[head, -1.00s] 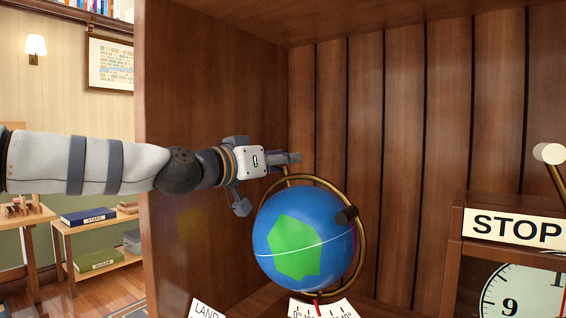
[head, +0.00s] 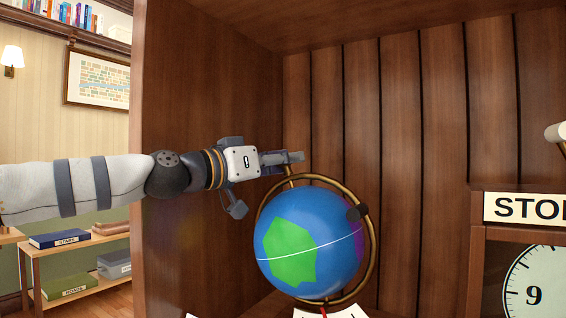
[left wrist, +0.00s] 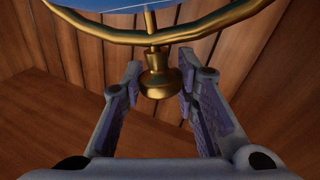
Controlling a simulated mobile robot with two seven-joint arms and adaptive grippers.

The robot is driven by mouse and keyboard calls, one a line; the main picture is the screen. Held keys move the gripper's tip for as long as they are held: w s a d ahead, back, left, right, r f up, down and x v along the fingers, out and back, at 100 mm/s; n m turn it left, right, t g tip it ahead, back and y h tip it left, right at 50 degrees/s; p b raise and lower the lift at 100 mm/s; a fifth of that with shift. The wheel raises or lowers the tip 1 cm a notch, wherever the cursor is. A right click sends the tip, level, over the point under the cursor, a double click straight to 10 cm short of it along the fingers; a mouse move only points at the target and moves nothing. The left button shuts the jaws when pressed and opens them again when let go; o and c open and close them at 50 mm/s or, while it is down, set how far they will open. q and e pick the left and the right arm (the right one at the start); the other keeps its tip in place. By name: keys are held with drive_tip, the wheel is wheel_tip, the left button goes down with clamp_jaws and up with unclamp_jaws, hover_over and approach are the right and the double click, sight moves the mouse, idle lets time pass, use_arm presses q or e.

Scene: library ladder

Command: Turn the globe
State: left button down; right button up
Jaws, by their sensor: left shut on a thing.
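The globe (head: 335,215) is a blue ball with a green patch, a purple patch at its right edge and a thin white line around it. It sits tilted in a brass ring (head: 371,240) inside the wooden bay. My left gripper (head: 288,163) reaches in from the left at the top of the ring. In the left wrist view its fingers (left wrist: 160,70) stand on both sides of a brass knob (left wrist: 157,80) joined to the ring by a short stem. The fingers are shut on this knob, though the contact is hard to see. My right gripper is not in view.
A wooden side panel (head: 200,60) stands behind my left arm. A clock (head: 540,285) in a wooden case with a STOP sign (head: 528,208) stands at the right. White cards lie under the globe, cut by the frame edge. A low shelf (head: 85,270) with books is at the left.

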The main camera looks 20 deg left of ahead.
use_arm(q)
drive_tip(key=shift+w+f, duration=0.1)
drive_tip(key=shift+f, duration=0.1)
drive_tip(key=c, duration=1.2)
unclamp_jaws()
drive_tip(key=shift+w, duration=0.1)
wheel_tip(320, 180, up, 10)
drive_tip(key=shift+r, duration=0.1)
drive_tip(key=shift+c, duration=0.2)
